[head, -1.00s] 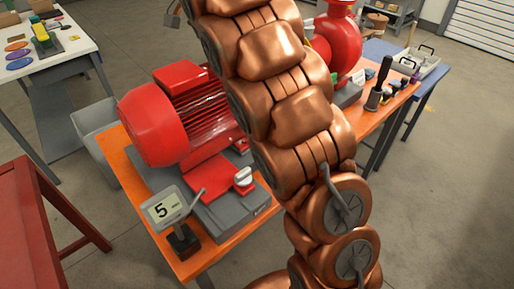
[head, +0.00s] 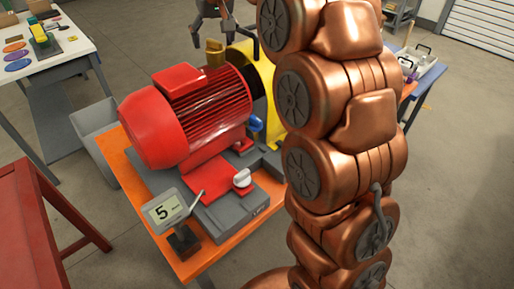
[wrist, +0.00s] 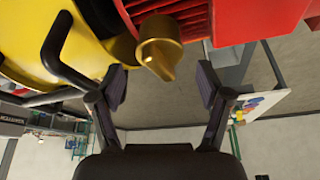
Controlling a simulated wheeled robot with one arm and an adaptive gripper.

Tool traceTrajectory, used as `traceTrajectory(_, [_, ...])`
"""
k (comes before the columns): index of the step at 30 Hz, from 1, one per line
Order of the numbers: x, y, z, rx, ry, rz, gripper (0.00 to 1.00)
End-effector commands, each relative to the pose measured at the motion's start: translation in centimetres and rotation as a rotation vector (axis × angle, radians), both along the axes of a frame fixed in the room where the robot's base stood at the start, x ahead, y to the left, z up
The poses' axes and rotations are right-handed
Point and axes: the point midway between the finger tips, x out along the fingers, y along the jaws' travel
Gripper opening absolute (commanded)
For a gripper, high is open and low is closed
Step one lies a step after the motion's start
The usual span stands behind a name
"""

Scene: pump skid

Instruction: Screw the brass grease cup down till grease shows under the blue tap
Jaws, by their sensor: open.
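The brass grease cup (wrist: 160,50) shows in the wrist view, centred just beyond my open fingertips, with nothing gripped. In the head view the cup (head: 214,52) appears small, behind the red motor and beside the yellow guard. My gripper (head: 210,32) is at the top of that view, pointing down just above the cup; it also shows in the wrist view (wrist: 162,84), its two dark pads spread apart. The blue tap (head: 257,123) sits low in front of the yellow guard. I cannot make out any grease under it.
The red motor (head: 180,115) and yellow guard (head: 262,80) flank the cup; the guard's black handle (wrist: 68,62) reaches close to my left finger in the wrist view.

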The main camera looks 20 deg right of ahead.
Motion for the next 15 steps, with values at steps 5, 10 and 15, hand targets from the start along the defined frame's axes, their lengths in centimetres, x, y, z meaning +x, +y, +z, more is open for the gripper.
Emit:
traceTrajectory(5, [-0.06,0.01,0.30,0.002,0.003,0.137,0.77])
traceTrajectory(10, [-0.01,-0.06,0.29,0.002,0.001,0.246,0.77])
traceTrajectory(15, [-0.09,-0.24,0.37,0.000,-0.002,0.312,0.77])
